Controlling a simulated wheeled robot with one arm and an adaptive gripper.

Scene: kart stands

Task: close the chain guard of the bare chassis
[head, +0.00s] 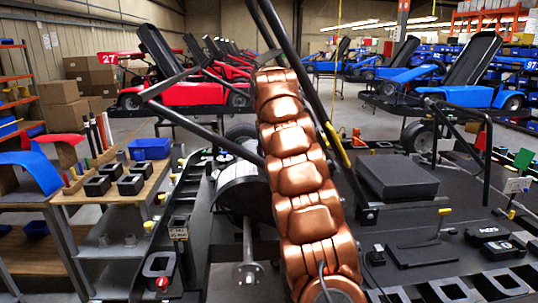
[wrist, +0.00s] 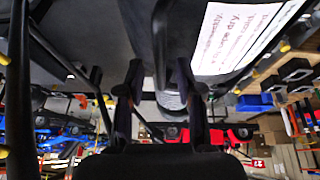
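The bare chassis (head: 395,217) is a black tube frame with dark flat panels, in the middle and right of the head view. A rounded pale and black cover (head: 238,188) sits left of my copper arm, above an axle with a hub; it may be the chain guard, but I cannot tell for sure. My gripper (wrist: 158,80) shows in the wrist view with its two dark fingers apart. A dark curved part and a ribbed grey piece show by the fingers; I cannot tell whether they touch. My gripper is hidden in the head view.
A wooden bench (head: 110,185) with black blocks and a blue bin (head: 149,148) stands at the left. Black tubes cross near my arm. A white label (wrist: 236,35) shows in the wrist view, which looks upside down. A red kart (head: 195,94) stands behind.

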